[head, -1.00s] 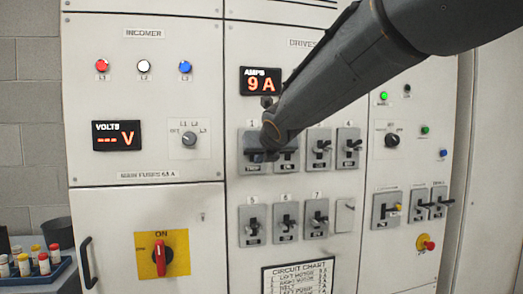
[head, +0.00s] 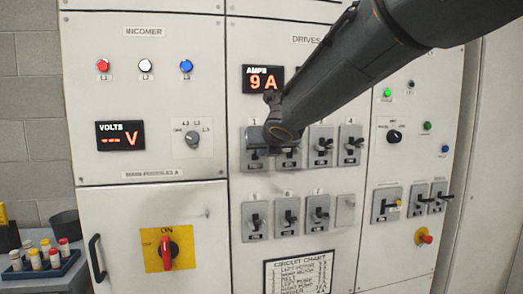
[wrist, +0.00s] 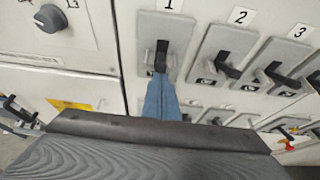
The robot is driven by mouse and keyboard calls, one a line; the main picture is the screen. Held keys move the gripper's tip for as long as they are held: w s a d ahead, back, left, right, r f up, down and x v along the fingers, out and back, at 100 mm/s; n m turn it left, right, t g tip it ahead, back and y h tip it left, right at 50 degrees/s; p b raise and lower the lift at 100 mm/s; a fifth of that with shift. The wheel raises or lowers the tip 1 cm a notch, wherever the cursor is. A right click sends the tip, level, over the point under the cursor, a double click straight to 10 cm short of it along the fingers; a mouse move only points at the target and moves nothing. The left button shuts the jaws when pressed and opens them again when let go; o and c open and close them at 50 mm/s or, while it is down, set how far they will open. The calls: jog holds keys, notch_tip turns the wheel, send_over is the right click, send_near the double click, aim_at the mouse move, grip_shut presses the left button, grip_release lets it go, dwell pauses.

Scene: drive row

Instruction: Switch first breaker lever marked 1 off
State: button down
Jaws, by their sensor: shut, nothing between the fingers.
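Breaker 1 is a grey plate (wrist: 182,30) under the number 1, with a black lever (wrist: 161,56) in its slot. In the wrist view the shut blue-grey fingers of my gripper (wrist: 159,80) lie right at the lower end of this lever. I cannot tell whether they touch it. In the head view my gripper (head: 258,142) is in front of the breaker 1 plate (head: 256,167) and hides most of its lever. Nothing is held.
Breaker 2 (wrist: 226,68) and breaker 3 (wrist: 279,74) stand close to the right, their levers sticking out. A lower row of breakers (head: 286,217) sits beneath. The incomer rotary knob (head: 193,139) and red main switch (head: 168,252) are to the left.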

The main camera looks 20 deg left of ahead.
jog(key=shift+r, duration=0.1)
jog(key=shift+r+p, duration=0.8)
jog(key=shift+p, duration=0.25)
jog(key=shift+r, duration=0.1)
notch_tip(320, 180, down, 4)
jog(key=s+d+f+b, duration=0.1)
jog(key=b, duration=0.4)
jog(key=s+d+r+p, duration=0.4)
jog(key=s+r+p, duration=0.1)
jog(key=s+r, duration=0.1)
jog(key=shift+r+p, duration=0.35)
jog(key=shift+r, duration=0.55)
jog(key=shift+d, duration=0.1)
